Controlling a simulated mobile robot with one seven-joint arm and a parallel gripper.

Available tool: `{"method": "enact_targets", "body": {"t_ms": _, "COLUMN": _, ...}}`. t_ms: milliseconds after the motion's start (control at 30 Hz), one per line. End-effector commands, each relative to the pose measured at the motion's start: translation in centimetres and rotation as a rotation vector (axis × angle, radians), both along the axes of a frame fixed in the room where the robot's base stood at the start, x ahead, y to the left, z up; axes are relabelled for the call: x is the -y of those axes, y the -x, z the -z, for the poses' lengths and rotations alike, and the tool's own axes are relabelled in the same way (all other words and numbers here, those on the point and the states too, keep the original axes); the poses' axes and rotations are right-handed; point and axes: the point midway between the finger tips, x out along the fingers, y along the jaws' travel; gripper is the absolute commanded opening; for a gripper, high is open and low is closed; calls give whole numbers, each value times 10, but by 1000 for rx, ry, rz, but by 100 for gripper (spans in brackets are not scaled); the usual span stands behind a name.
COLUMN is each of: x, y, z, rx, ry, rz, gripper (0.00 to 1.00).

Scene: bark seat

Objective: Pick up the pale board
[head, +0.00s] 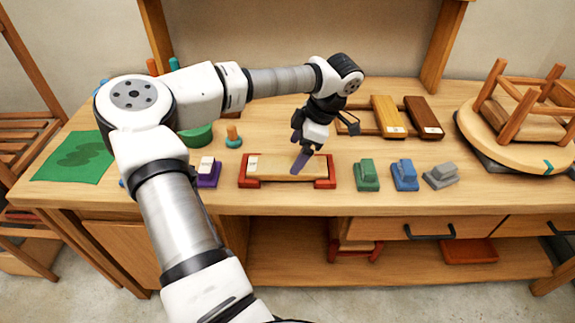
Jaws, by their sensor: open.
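The pale board (262,168) lies flat across a red cradle (333,171) near the front middle of the bench. A small white label is at its left end. My gripper (301,158) is above the right half of the board, pointing down, with a purple-grey finger in front of the board. The jaws are open and hold nothing. Part of the board is hidden behind the finger. I cannot tell whether the finger touches the board.
Green (367,174), blue (404,174) and grey (440,176) blocks stand right of the cradle. A purple block (208,173) stands left. Behind are an orange board (388,115) and a brown board (424,116). An upturned stool (520,105) is at the right.

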Motion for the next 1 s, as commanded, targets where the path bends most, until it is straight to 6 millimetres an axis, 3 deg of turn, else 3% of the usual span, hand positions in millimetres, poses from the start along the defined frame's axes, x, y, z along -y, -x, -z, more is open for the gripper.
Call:
{"method": "enact_targets", "body": {"t_ms": 333, "x": -17, "y": -4, "z": 41, "rx": -2, "ry": 2, "rz": -1, "gripper": 89}}
{"method": "enact_targets", "body": {"t_ms": 633, "x": -18, "y": -4, "z": 46, "rx": -1, "ry": 1, "rz": 0, "gripper": 88}}
{"method": "enact_targets", "body": {"t_ms": 1000, "x": -18, "y": -4, "z": 46, "rx": 0, "ry": 1, "rz": 0, "gripper": 39}}
